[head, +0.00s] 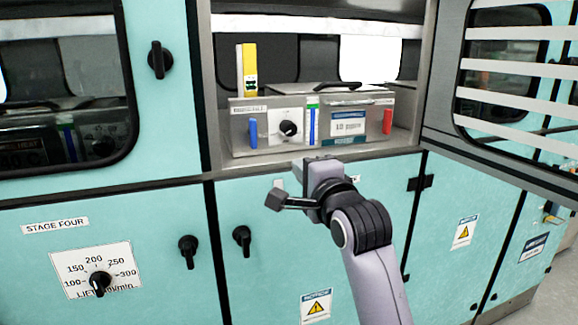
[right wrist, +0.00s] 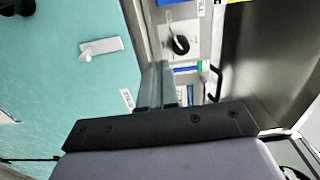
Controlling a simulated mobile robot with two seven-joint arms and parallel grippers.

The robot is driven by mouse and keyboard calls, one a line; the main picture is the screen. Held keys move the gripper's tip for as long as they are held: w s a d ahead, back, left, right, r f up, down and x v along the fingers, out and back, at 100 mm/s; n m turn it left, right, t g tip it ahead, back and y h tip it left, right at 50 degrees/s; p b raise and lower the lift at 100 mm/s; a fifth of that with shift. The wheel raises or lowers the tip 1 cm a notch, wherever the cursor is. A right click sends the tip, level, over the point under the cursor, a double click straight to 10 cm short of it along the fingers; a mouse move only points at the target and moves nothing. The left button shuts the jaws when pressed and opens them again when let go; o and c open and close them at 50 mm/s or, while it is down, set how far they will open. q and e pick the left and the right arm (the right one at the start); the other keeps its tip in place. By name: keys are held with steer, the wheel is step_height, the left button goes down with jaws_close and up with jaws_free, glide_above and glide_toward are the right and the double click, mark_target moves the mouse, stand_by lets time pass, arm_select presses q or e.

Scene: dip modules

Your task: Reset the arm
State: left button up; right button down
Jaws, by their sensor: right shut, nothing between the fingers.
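My right gripper (head: 300,168) reaches up from the bottom right in the head view, in front of the open bay. Its fingers are together and nothing shows between them. In the right wrist view the closed fingers (right wrist: 157,85) point toward the metal module's front and the bay's lower edge. I cannot tell exactly how far they are from the module. My left gripper is not in view.
A metal module (head: 270,135) with a black knob, blue and red tabs sits in the open bay; a yellow-and-white block (head: 247,70) stands on it. Teal cabinet doors carry black handles (head: 188,250). A striped window door (head: 520,75) stands open at right.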

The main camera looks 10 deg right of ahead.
steer(key=s+d+f+n+g+p, duration=0.1)
steer(key=s+f+n, duration=0.2)
steer(key=f, duration=0.5)
steer(key=s+d+f+n+g+p, duration=0.15)
steer(key=s+f+n, duration=0.25)
steer(key=f, duration=0.5)
steer(key=s+f+n+g, duration=0.2)
steer(key=s+f+n, duration=0.1)
steer(key=f, duration=0.5)
arm_select(q)
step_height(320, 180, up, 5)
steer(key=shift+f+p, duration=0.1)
steer(key=shift+p, duration=1.05)
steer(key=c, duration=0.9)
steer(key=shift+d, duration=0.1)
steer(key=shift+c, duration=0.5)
arm_select(e)
steer(key=s+d+f+n+g, duration=0.1)
steer(key=s+f+n, duration=0.3)
steer(key=s+f, duration=0.3)
steer(key=s+d+f+n+g, duration=0.1)
steer(key=s+f+n, duration=0.4)
steer(key=s, duration=0.8)
step_height(320, 180, down, 2)
steer(key=shift+f+g, duration=0.15)
steer(key=shift+g, duration=0.4)
